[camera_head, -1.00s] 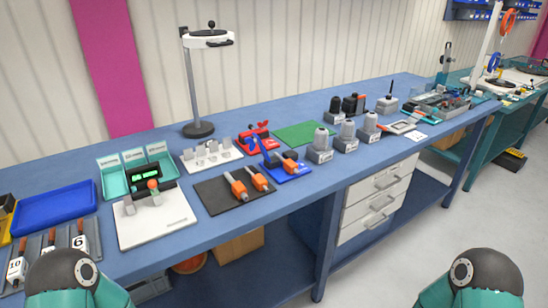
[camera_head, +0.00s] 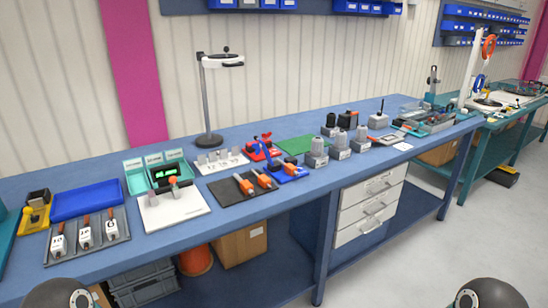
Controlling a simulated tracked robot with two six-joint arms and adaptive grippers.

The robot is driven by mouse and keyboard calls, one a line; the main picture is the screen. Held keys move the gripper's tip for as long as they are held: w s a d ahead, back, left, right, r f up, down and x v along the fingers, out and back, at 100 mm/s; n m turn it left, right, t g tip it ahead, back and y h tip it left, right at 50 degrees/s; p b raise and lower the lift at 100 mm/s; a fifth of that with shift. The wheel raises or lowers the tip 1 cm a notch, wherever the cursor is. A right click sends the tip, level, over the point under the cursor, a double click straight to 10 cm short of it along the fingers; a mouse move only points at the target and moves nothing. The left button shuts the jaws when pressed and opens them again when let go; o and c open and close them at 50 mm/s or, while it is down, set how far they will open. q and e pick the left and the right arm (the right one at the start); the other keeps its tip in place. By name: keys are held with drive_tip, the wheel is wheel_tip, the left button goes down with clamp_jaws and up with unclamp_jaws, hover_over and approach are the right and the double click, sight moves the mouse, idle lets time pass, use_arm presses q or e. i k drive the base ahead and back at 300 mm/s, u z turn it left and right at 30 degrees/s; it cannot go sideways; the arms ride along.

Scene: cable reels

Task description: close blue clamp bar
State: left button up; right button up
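The blue clamp (camera_head: 289,174) sits on the blue workbench, at the right edge of a black mat. Its blue bar (camera_head: 274,161) appears raised and tilted up to the left; details are small. An orange-handled tool (camera_head: 264,179) lies right beside it on the mat. A similar red clamp (camera_head: 259,153) stands just behind. Both grippers are out of the picture; only parts of my arms show at the bottom left and bottom right, well short of the bench.
The workbench (camera_head: 330,182) also holds a black mat (camera_head: 229,193), a white board (camera_head: 174,211), a blue tray (camera_head: 88,199), a green mat (camera_head: 301,145) and a tall lamp (camera_head: 207,100). Drawers (camera_head: 368,207) are below. Grey floor at the lower right is clear.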

sight(266, 152)
drive_tip(key=u, duration=0.15)
drive_tip(key=i, duration=0.9)
drive_tip(key=z, duration=0.5)
drive_tip(key=k, duration=0.25)
drive_tip(key=z, duration=0.25)
